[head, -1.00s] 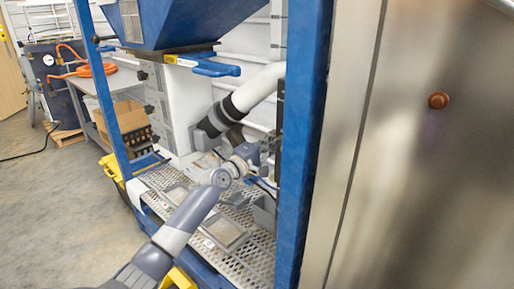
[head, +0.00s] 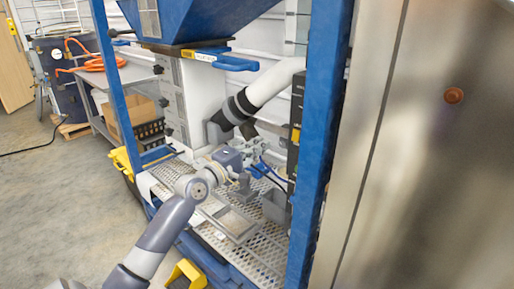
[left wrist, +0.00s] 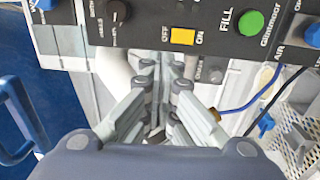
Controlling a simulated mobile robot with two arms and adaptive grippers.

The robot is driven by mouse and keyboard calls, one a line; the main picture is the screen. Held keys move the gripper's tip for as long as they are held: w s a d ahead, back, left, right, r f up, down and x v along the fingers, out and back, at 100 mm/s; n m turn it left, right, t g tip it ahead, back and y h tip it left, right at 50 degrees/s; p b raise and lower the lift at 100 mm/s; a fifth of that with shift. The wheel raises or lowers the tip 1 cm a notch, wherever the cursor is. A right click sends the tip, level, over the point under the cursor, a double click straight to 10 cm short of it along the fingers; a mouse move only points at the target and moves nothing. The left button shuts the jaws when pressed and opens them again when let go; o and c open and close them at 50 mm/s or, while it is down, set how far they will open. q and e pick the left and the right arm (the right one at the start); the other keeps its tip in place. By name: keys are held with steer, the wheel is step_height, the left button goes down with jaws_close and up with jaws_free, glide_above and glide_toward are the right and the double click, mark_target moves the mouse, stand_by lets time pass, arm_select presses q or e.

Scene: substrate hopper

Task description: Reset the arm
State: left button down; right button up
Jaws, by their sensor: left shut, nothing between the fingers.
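My left arm comes in from the lower left in the head view and reaches over the perforated shelf (head: 268,250) of the blue hopper frame (head: 322,140). My left gripper (head: 262,148) is beyond the wrist, near the white pipe and the dark control box (head: 296,140). In the left wrist view the left gripper (left wrist: 158,132) has its fingers close together with nothing between them. The control panel (left wrist: 215,25) lies just past the fingertips, with a yellow switch (left wrist: 183,36) and a green FILL button (left wrist: 251,23). My right gripper is not seen.
The blue hopper (head: 210,20) and its slide-gate handle (head: 234,62) hang above the arm. A white pipe (head: 268,85) runs behind it. A grey tray (head: 236,222) lies on the shelf. A steel panel (head: 430,150) fills the right. Open floor (head: 60,210) is at left.

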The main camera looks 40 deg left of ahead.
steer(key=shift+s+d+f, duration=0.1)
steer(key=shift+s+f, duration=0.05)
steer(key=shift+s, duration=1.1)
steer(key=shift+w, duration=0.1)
